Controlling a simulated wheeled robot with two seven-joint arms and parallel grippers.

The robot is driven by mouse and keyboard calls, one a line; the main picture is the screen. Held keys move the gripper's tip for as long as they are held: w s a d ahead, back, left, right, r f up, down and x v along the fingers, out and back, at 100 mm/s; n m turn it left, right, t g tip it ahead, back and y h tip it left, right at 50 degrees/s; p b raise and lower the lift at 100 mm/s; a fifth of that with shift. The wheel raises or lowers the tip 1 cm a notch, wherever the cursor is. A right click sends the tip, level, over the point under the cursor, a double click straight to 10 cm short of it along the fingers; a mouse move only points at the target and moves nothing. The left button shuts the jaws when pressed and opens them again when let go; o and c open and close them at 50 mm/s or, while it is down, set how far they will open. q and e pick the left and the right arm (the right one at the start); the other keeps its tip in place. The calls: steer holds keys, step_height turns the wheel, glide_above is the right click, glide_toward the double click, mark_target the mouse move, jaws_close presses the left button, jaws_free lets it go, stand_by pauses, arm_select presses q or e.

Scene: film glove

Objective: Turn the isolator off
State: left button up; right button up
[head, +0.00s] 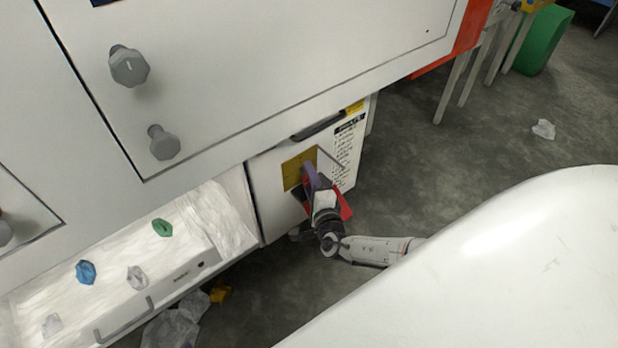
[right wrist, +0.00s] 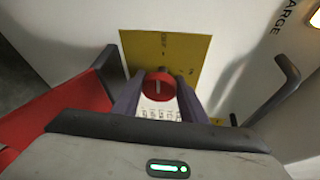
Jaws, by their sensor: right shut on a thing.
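The isolator is a round red knob (right wrist: 159,86) with a short white mark, on a yellow plate (right wrist: 195,48) with dark lettering. The plate also shows in the head view (head: 291,172), on the front of a white cabinet. My right gripper (head: 309,170) reaches up to the plate there and its fingers hide the knob. In the right wrist view the two purple fingers of my right gripper (right wrist: 160,80) lie on either side of the knob and are shut on it. The lettering is too small to read. My left gripper is not in view.
A grey bar handle (right wrist: 276,90) stands out to the right of the plate. A large white panel with grey knobs (head: 128,66) overhangs at upper left. A white tray (head: 225,213) holds crumpled pieces. Litter (head: 175,328) lies on the floor below; a green bin (head: 545,40) stands at far right.

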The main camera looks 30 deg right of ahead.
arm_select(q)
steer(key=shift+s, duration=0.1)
arm_select(e)
steer(key=o, duration=1.1)
steer(key=shift+c, duration=0.2)
steer(key=shift+s, duration=0.1)
steer(key=shift+s+a+r+p, duration=0.1)
steer(key=shift+s+p, duration=0.25)
arm_select(q)
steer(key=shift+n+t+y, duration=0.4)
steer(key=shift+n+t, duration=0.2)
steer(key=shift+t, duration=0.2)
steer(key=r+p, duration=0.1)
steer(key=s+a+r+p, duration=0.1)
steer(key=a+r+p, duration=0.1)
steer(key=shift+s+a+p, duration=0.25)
steer(key=shift+p, duration=0.15)
arm_select(e)
steer(key=v, duration=0.9)
steer(key=shift+s, duration=0.2)
steer(key=shift+a, duration=0.1)
